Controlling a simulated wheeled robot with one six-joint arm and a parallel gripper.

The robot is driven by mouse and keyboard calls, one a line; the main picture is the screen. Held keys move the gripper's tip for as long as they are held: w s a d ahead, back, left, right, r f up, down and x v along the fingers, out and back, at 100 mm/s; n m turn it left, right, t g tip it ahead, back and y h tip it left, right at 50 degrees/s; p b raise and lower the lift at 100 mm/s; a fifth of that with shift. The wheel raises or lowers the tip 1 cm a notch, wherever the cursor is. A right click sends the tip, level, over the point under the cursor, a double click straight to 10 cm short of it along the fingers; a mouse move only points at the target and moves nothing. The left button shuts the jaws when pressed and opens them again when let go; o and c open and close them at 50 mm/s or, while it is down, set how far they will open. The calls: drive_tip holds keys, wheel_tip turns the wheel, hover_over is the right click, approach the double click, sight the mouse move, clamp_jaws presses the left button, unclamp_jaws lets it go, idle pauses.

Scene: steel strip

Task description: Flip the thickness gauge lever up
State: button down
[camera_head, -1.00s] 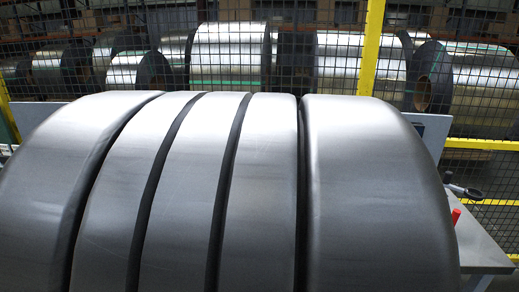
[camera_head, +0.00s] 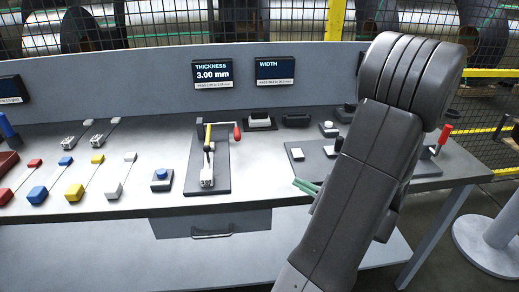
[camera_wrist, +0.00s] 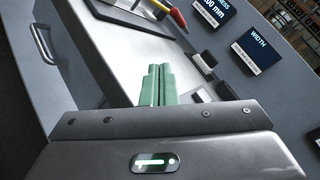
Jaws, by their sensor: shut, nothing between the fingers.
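The thickness gauge (camera_head: 208,178) stands on a dark base plate on the bench, below the THICKNESS screen (camera_head: 212,73), which reads 3.00 mm. It has a silver block, a black and yellow upright part and a red-tipped lever (camera_head: 237,132) at its upper right. Which way the lever is set is hard to tell. In the wrist view, the red tip (camera_wrist: 178,17) shows at the top, beyond my fingers. My gripper (camera_head: 305,186) is shut and empty, its green fingers right of the gauge and apart from it. The fingers also show together in the wrist view (camera_wrist: 157,85).
The WIDTH screen (camera_head: 275,70) and a panel with a red-handled lever (camera_head: 444,137) are to the right. Colored sliders (camera_head: 75,191) and a blue button (camera_head: 161,174) are left of the gauge. A drawer (camera_head: 211,222) hangs under the bench. Free bench surface lies between gauge and gripper.

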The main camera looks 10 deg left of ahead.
drive_tip(key=shift+w+d+m+t, duration=0.5)
drive_tip(key=shift+w+d+t, duration=0.15)
drive_tip(key=shift+d+t, duration=0.2)
drive_tip(key=x, duration=0.6)
drive_tip(key=p+x, duration=0.1)
drive_tip(key=x, duration=0.5)
drive_tip(key=p+x, duration=0.1)
drive_tip(key=x, duration=0.6)
drive_tip(key=shift+f, duration=0.4)
drive_tip(key=a, duration=0.1)
drive_tip(key=a+r+p, duration=0.1)
drive_tip(key=a, duration=0.1)
drive_tip(key=shift+w+a+r+p, duration=0.1)
drive_tip(key=shift+w+r+p, duration=0.2)
drive_tip(key=shift+w, duration=0.05)
drive_tip(key=shift+w+a+r, duration=0.1)
drive_tip(key=shift+a+r, duration=0.05)
drive_tip(key=shift+a, duration=0.35)
drive_tip(key=shift+r, duration=0.1)
